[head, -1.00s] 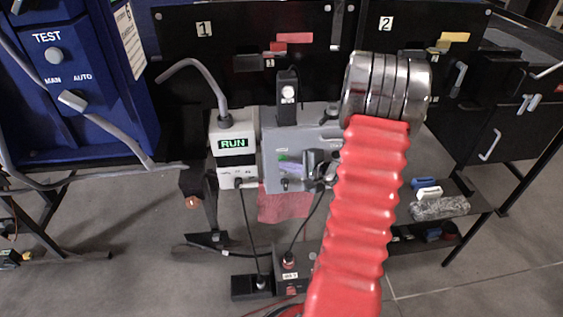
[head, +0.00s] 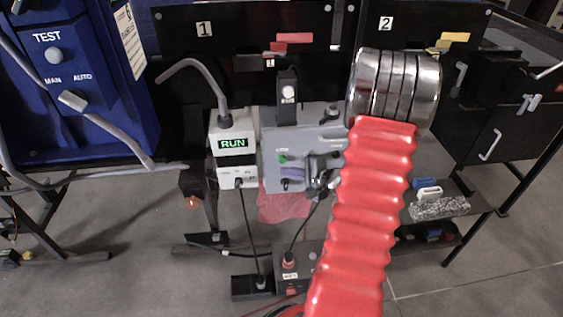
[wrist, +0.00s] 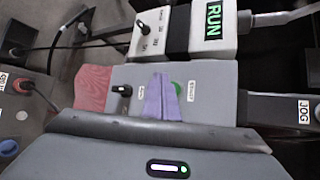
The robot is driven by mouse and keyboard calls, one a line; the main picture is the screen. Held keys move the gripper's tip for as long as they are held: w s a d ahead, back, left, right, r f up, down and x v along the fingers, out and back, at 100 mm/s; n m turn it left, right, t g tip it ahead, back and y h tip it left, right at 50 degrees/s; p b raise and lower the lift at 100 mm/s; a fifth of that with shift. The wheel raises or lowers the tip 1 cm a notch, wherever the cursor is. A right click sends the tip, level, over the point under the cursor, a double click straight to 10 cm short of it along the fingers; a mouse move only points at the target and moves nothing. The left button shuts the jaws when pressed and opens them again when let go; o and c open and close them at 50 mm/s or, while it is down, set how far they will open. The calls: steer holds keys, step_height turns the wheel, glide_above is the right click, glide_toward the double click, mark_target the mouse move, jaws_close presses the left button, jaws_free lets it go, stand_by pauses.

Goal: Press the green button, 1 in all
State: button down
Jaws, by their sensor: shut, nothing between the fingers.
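The green button (head: 283,158) is on the face of a grey box (head: 272,146) in the middle of the head view. In the wrist view the green button (wrist: 177,86) is partly hidden behind my purple fingers. My gripper (head: 284,171) is shut and empty, its fingertips just below the button in the head view. In the wrist view my gripper's (wrist: 161,76) fingers lie together, in front of the box face and beside the button. I cannot tell whether they touch the panel.
A black knob (wrist: 122,90) sits on the same panel. Left of the box stands a light unit with a lit RUN display (head: 233,143) and cables. A red cloth (head: 283,204) hangs below. A JOG label (wrist: 304,110) marks a dark part at the wrist view's right.

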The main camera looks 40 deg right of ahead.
steer(key=s+a, duration=0.2)
steer(key=shift+s, duration=0.4)
stand_by(0.9)
steer(key=s+a+r+n+g+y, duration=0.2)
steer(key=s+a+n+g, duration=0.25)
steer(key=a, duration=0.45)
steer(key=s+a+r+n+g+y, duration=0.1)
steer(key=s+a+n+g+y, duration=0.3)
steer(key=a, duration=0.6)
steer(key=s+a+r+n+h, duration=0.2)
steer(key=a+r+n, duration=0.4)
steer(key=r, duration=0.3)
steer(key=s+a+r+n+t+h, duration=0.1)
steer(key=s+a+r+n+h, duration=0.2)
steer(key=r, duration=0.6)
steer(key=a+n+h, duration=0.2)
steer(key=a+n, duration=0.1)
steer(key=shift+s+a, duration=0.25)
steer(key=shift+a, duration=0.05)
